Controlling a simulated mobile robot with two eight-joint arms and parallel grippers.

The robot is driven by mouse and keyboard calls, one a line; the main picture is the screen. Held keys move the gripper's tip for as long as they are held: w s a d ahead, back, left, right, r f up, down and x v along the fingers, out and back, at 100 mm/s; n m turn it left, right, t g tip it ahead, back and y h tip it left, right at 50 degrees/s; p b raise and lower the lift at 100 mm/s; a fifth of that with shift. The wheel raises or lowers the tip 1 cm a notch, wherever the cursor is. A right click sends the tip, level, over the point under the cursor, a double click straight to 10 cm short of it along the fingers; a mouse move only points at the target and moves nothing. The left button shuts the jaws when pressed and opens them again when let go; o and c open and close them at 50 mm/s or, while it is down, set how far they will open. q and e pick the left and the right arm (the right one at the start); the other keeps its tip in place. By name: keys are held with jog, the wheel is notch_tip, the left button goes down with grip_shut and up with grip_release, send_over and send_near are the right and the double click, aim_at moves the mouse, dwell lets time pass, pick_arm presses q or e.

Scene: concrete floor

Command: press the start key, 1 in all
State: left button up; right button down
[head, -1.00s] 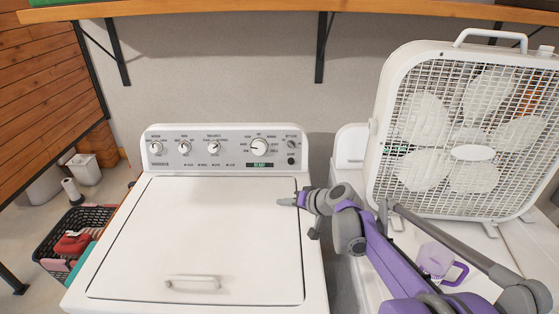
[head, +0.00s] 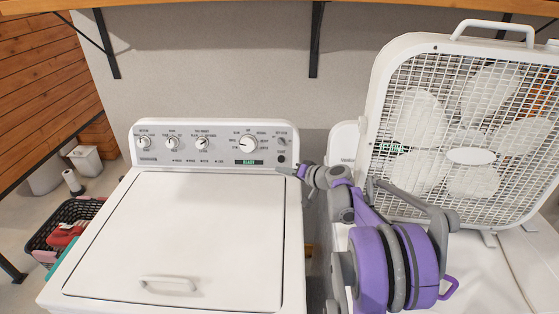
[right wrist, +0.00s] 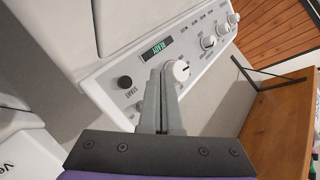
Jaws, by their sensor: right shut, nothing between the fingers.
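The start key is a small round black button (head: 281,159) at the right end of the white washer's control panel (head: 217,146). In the right wrist view the same key (right wrist: 125,82) has the label START beside it. My right gripper (head: 283,170) is shut and empty, just below the key in the head view. In the right wrist view its fingertips (right wrist: 162,73) lie to the right of the key, in front of the panel near the display and large dial. I see no contact with the key. My left gripper is not in view.
A large dial (head: 247,142) and a green READY display (head: 249,162) sit left of the key. The washer lid (head: 185,235) is closed and clear. A white box fan (head: 455,140) stands to the right. A wooden shelf (head: 200,7) runs above.

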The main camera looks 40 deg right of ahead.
aim_at(284, 161)
jog(key=shift+w+d+f, duration=0.45)
jog(key=shift+w+d, duration=0.45)
jog(key=shift+w, duration=0.15)
jog(key=shift+w+d+f, duration=0.45)
jog(key=shift+w+d, duration=0.5)
jog(key=shift+w, duration=0.15)
jog(key=shift+w+d+f, duration=0.45)
jog(key=shift+w+d, duration=0.45)
jog(key=shift+w, duration=0.15)
jog(key=shift+w+d, duration=0.1)
jog(key=shift+w, duration=0.05)
jog(key=shift+w+d+f, duration=0.15)
jog(key=shift+w, duration=0.05)
jog(key=shift+w+d+f, duration=0.1)
jog(key=shift+w+d, duration=0.15)
dwell(0.7)
jog(key=shift+s+a, duration=0.1)
jog(key=shift+s+a+r, duration=0.25)
jog(key=shift+s+a, duration=0.2)
jog(key=shift+s, duration=0.05)
dwell(0.3)
